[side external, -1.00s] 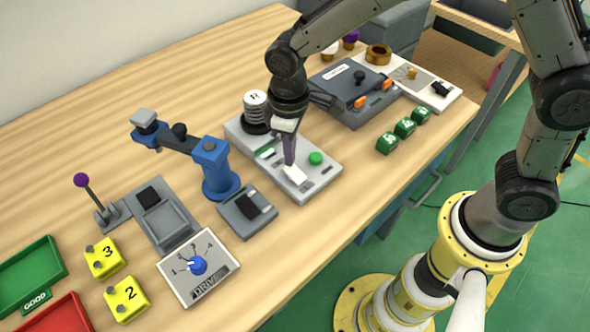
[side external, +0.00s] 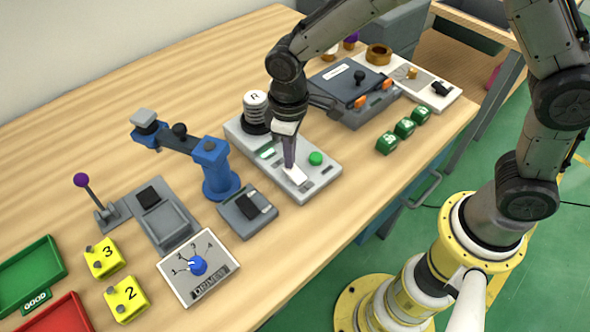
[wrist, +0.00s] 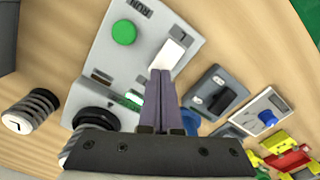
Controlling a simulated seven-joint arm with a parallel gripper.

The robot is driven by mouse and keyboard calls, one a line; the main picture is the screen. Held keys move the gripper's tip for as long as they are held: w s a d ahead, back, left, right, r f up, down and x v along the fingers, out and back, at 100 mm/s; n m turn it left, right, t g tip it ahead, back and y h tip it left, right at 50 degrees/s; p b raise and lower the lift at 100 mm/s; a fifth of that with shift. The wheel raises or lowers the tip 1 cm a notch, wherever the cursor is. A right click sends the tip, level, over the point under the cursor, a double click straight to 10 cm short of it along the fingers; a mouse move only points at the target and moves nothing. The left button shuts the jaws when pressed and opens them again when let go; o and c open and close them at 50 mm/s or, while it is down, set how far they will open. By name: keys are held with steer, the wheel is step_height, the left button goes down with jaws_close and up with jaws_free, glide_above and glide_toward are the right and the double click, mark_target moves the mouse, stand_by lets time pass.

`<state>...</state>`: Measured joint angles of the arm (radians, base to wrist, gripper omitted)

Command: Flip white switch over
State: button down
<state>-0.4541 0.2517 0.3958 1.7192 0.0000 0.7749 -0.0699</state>
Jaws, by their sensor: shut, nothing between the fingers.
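The white switch (side external: 296,174) sits on the grey panel (side external: 322,176), near its front left edge and beside the round green button (side external: 316,158). It also shows in the wrist view (wrist: 168,54) as a white rocker. My gripper (side external: 289,166) points down with its fingers together and nothing between them. In the wrist view the fingertips (wrist: 161,72) meet the near end of the switch and hide part of it. They look to be at or touching it; exact contact cannot be told.
A grey box with a black switch (side external: 250,210) stands left of the panel, beside a blue arm-like device (side external: 215,170). A ribbed cylinder marked R (side external: 257,108) stands at the panel's back. Green cubes (side external: 404,128) lie to the right. Bare wood lies in front of the panel.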

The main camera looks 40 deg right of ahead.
steer(key=shift+f, duration=0.7)
stand_by(0.3)
steer(key=shift+r, duration=3.55)
steer(key=s+d+r+m+t, duration=0.3)
steer(key=s+d+r+t, duration=0.15)
steer(key=d+r, duration=0.8)
steer(key=s+d+f+m+t, duration=0.1)
steer(key=s+d+m, duration=0.2)
steer(key=s, duration=1.2)
steer(key=shift+s+d, duration=0.2)
steer(key=shift+d, duration=0.9)
